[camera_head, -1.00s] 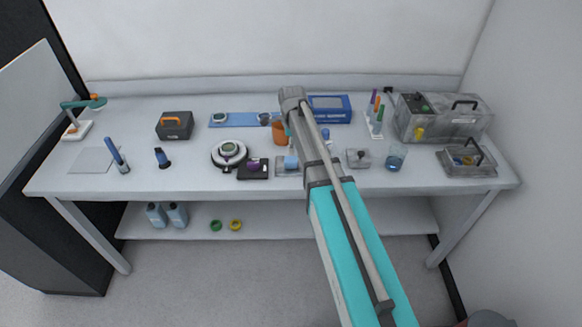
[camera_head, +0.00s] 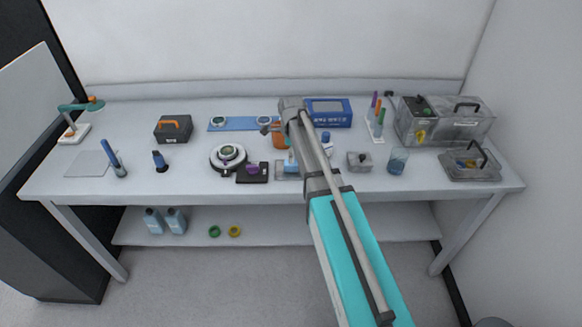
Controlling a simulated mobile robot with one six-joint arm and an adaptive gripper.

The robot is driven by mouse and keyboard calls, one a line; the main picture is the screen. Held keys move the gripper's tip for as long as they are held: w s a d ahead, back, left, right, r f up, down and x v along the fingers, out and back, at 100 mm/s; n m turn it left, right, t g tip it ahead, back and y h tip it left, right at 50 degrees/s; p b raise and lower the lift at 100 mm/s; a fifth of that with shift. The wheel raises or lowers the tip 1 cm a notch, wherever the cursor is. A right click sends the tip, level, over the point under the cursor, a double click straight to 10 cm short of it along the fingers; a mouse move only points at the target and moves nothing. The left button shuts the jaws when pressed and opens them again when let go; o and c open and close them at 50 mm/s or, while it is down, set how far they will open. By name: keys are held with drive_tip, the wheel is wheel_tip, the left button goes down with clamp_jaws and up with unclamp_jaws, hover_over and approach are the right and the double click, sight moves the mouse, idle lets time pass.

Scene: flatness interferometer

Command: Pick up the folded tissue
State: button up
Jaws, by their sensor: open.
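A small light-blue and white piece (camera_head: 290,161) lies by a shallow clear tray (camera_head: 281,170) near the front middle of the bench. It may be the folded tissue, but it is too small to be sure, and my arm partly covers it. My gripper (camera_head: 268,127) shows only as a small dark grey part left of my wrist, by the orange cup (camera_head: 278,138). It is open. It appears apart from the light-blue piece, farther back on the bench. My wrist hides most of the gripper.
A blue box (camera_head: 330,112) stands behind my arm. A round instrument (camera_head: 228,157) and a black tray (camera_head: 252,174) are to the left. A small grey box (camera_head: 359,161) and a glass beaker (camera_head: 398,161) are to the right. The left bench front has some free room.

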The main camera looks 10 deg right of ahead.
sight(291, 166)
drive_tip(key=shift+a+f+b, duration=0.15)
drive_tip(key=shift+f+b, duration=0.6)
drive_tip(key=shift+f, duration=0.05)
drive_tip(key=shift+a+f+b, duration=0.15)
drive_tip(key=shift+f+b, duration=0.6)
drive_tip(key=shift+f, duration=0.05)
drive_tip(key=shift+f+b, duration=0.9)
drive_tip(key=c, duration=0.8)
